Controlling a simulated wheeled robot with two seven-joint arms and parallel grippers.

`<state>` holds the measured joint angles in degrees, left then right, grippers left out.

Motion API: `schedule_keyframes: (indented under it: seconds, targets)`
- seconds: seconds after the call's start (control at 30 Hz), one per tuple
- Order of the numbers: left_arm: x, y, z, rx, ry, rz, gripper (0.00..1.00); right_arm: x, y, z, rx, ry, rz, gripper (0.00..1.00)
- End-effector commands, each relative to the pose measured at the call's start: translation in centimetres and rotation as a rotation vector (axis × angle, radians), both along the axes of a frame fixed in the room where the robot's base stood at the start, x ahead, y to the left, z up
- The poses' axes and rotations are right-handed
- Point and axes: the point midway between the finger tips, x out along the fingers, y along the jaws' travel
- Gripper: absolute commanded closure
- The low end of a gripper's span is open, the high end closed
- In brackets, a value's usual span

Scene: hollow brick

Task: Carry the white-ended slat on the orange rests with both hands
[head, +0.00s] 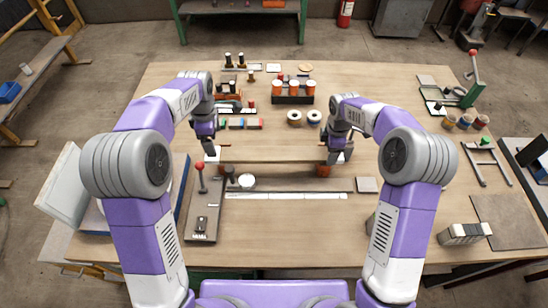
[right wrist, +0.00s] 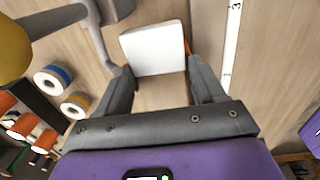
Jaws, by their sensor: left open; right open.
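The slat (head: 270,154) is wood-coloured with white ends and lies left to right across the middle of the table. An orange rest (head: 323,171) shows under its right part; any rest at the left is hidden. My left gripper (head: 208,150) is open at the slat's left white end (head: 213,154). My right gripper (head: 338,152) is open at the right end. In the right wrist view the white end (right wrist: 153,48) lies just beyond and between the spread fingers of my right gripper (right wrist: 163,85), with a bit of orange beside it. I cannot tell whether the fingers touch it.
A long ruler (head: 285,196) and a grey strip lie in front of the slat. A tray with a red-knobbed lever (head: 201,180) stands at the front left. Two tape rolls (head: 304,117) and a rack of orange-and-white cylinders (head: 293,95) are behind. The front middle of the table is clear.

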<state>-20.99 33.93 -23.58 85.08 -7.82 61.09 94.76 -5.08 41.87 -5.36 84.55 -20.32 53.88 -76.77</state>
Motion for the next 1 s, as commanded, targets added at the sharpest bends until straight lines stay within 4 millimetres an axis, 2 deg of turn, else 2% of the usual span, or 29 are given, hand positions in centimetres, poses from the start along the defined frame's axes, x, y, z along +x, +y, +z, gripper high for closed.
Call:
schedule_keyframes:
  seconds: [0.03, 0.07, 0.17, 0.4, 0.6, 0.77, 1.0]
  targets:
    - [0.0, 0.0, -0.2, 0.000, -0.001, 0.000, 0.11, -0.9, -0.3, -1.8, -0.007, 0.036, 0.000, 0.11]
    - [0.0, 0.0, -0.2, 0.000, -0.001, 0.000, 0.11, -0.9, -0.3, -1.5, -0.007, 0.035, -0.001, 0.11]
    - [0.0, 0.0, -0.1, 0.000, -0.001, 0.000, 0.11, -1.0, -0.3, 0.0, -0.007, 0.027, -0.001, 0.11]
    - [0.0, 0.0, 0.0, 0.000, -0.001, 0.000, 0.11, -1.1, 0.0, 4.8, -0.004, 0.000, 0.000, 0.11]
    - [0.0, 0.0, 0.0, 0.000, -0.001, 0.000, 0.11, -1.3, 0.1, 7.5, -0.004, -0.011, -0.001, 0.11]
    - [0.0, 0.0, 0.0, 0.000, -0.001, 0.000, 0.11, -1.4, 0.1, 8.5, -0.003, -0.015, -0.001, 0.11]
    - [0.0, 0.0, 0.1, 0.000, -0.001, 0.000, 0.11, -1.4, 0.2, 8.7, -0.003, -0.016, 0.000, 0.11]
